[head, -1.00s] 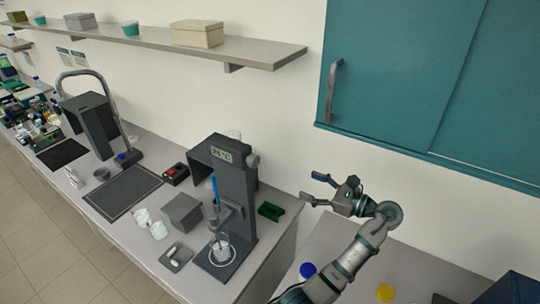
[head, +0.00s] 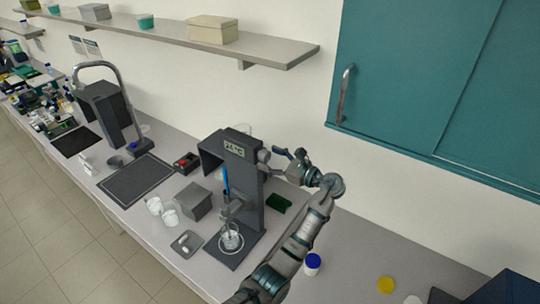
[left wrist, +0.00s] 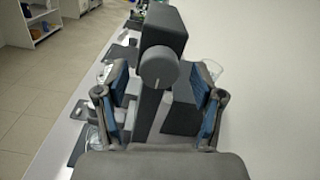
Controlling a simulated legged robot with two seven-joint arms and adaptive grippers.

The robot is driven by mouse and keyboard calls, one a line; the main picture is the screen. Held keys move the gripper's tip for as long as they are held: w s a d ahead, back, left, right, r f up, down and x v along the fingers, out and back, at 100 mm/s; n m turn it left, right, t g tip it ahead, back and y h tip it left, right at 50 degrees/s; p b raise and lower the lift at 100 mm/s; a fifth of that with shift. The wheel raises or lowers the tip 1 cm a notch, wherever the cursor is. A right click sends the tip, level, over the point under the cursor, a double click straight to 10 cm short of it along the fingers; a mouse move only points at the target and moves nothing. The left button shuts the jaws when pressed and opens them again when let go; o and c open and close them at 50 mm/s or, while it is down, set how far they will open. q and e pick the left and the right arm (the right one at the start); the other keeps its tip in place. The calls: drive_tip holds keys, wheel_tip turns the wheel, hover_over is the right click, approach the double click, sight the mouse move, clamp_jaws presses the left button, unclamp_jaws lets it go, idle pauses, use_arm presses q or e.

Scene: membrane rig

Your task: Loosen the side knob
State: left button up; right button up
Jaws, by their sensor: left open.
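The membrane rig (head: 249,185) is a dark grey stand with a small display reading on its head. Its grey round side knob (head: 263,156) sticks out at the right of the head. In the left wrist view the knob (left wrist: 159,68) faces the camera, centred between the fingers. My left gripper (head: 276,160) is open and empty, its fingertips close to the knob on either side; I cannot tell whether they touch it. The left wrist view shows both blue-padded fingers of the gripper (left wrist: 160,82) spread apart. My right gripper is not in view.
A glass beaker (head: 231,241) stands on the rig's base under a blue rod. A green holder (head: 279,204) lies right of the rig, and a blue-capped jar (head: 312,264) stands beside my arm. A grey box (head: 195,202) is left of the rig.

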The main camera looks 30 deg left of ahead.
use_arm(q)
drive_tip(key=shift+w+a, duration=0.1)
drive_tip(key=shift+a, duration=0.25)
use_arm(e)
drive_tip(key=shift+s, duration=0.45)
use_arm(q)
drive_tip(key=c, duration=1.1)
drive_tip(key=shift+c, duration=0.2)
